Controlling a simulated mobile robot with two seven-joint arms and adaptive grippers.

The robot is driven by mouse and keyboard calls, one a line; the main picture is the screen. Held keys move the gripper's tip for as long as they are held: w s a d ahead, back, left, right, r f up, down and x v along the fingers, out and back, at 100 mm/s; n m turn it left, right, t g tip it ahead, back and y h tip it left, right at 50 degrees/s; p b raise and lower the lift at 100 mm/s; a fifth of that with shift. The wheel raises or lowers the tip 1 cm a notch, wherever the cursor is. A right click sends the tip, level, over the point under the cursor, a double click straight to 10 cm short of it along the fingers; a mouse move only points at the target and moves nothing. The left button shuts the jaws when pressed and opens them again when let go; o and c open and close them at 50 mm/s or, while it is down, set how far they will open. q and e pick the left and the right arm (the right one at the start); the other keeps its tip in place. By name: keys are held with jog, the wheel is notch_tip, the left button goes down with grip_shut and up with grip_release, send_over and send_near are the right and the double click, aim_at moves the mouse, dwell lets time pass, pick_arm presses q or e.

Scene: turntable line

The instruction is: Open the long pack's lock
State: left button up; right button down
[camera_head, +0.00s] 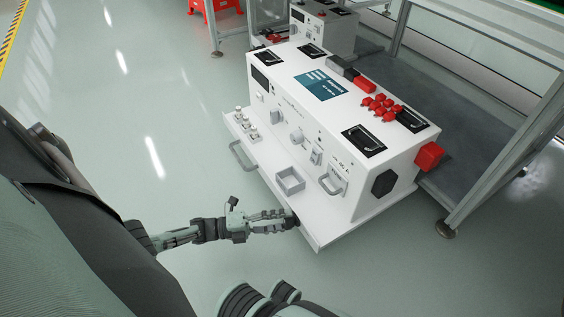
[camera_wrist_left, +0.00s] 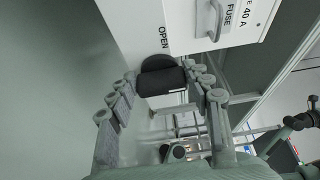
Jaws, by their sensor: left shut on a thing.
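The long pack (camera_head: 300,112) is a white box with switches, handles and red parts, standing on a white base with a front ledge (camera_head: 318,232). A black lock knob (camera_wrist_left: 161,82) shows in the left wrist view, on a white face beside the printed word OPEN. My left gripper (camera_head: 288,218) is at the ledge's near front corner in the head view. In the left wrist view my left gripper (camera_wrist_left: 163,92) has its fingers on both sides of the knob, shut on it. The fingers mostly hide the knob in the head view. My right gripper cannot be made out.
A grey metal frame (camera_head: 489,172) stands close on the pack's right. A second white unit (camera_head: 325,27) is behind it. A red hexagonal or square part (camera_head: 429,156) juts from the pack's right end. The floor (camera_head: 140,120) at left is clear.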

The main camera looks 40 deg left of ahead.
pick_arm(q)
jog(key=o, duration=1.2)
jog(key=shift+c, duration=0.2)
jog(key=v, duration=0.7)
jog(key=shift+s+a, duration=0.2)
